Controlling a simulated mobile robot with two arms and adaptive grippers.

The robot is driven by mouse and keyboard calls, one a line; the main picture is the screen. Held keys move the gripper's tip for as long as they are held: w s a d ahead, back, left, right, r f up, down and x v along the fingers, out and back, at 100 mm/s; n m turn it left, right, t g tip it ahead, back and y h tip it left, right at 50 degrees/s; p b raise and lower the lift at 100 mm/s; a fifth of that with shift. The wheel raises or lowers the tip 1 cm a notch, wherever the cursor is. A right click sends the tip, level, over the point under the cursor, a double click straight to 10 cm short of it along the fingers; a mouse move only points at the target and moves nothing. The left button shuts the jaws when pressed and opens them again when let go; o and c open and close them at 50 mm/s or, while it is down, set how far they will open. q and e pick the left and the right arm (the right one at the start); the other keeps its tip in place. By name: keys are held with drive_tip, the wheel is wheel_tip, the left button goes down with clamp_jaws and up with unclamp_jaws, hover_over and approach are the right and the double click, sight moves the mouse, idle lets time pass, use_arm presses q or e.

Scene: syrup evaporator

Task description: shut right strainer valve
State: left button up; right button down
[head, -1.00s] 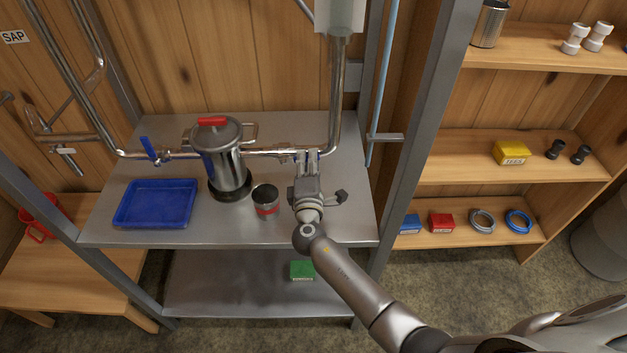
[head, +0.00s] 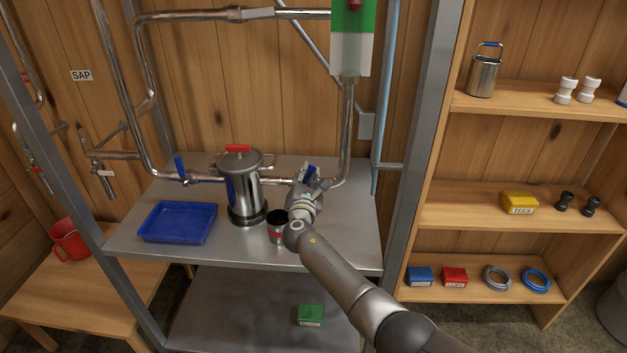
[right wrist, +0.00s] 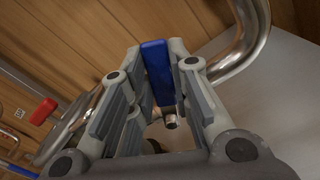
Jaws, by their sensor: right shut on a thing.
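The steel strainer (head: 242,193) with a red knob stands in the pipe line on the metal shelf. The right valve's blue handle (right wrist: 157,72) lies between the fingers of my right gripper (right wrist: 153,62) in the right wrist view, with its metal stem below. My right gripper (head: 309,180) is shut on this handle, right of the strainer. In the head view a bit of the blue handle (head: 307,171) shows and sticks up; the gripper hides the rest. The left valve's blue handle (head: 181,168) stands upright, left of the strainer. My left gripper is out of view.
A blue tray (head: 178,222) lies at the left of the shelf. A steel riser pipe (head: 347,125) and a rack post (head: 410,150) stand to the right.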

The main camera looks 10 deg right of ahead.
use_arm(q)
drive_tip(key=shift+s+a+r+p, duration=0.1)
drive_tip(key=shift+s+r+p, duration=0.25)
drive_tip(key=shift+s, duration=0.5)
use_arm(e)
drive_tip(key=shift+w+a+r+n, duration=0.15)
drive_tip(key=shift+a+n, duration=0.35)
drive_tip(key=shift+n, duration=0.45)
drive_tip(key=shift+w+a+r+n, duration=0.15)
drive_tip(key=shift+a+n, duration=0.35)
drive_tip(key=shift+n, duration=0.4)
drive_tip(key=shift+w+a+r+n, duration=0.15)
drive_tip(key=shift+a+n, duration=0.35)
drive_tip(key=shift+n, duration=0.45)
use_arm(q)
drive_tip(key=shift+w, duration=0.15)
use_arm(e)
drive_tip(key=c, duration=1.3)
unclamp_jaws()
drive_tip(key=shift+f, duration=0.1)
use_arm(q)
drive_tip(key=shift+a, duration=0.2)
use_arm(e)
drive_tip(key=shift+s+a, duration=0.1)
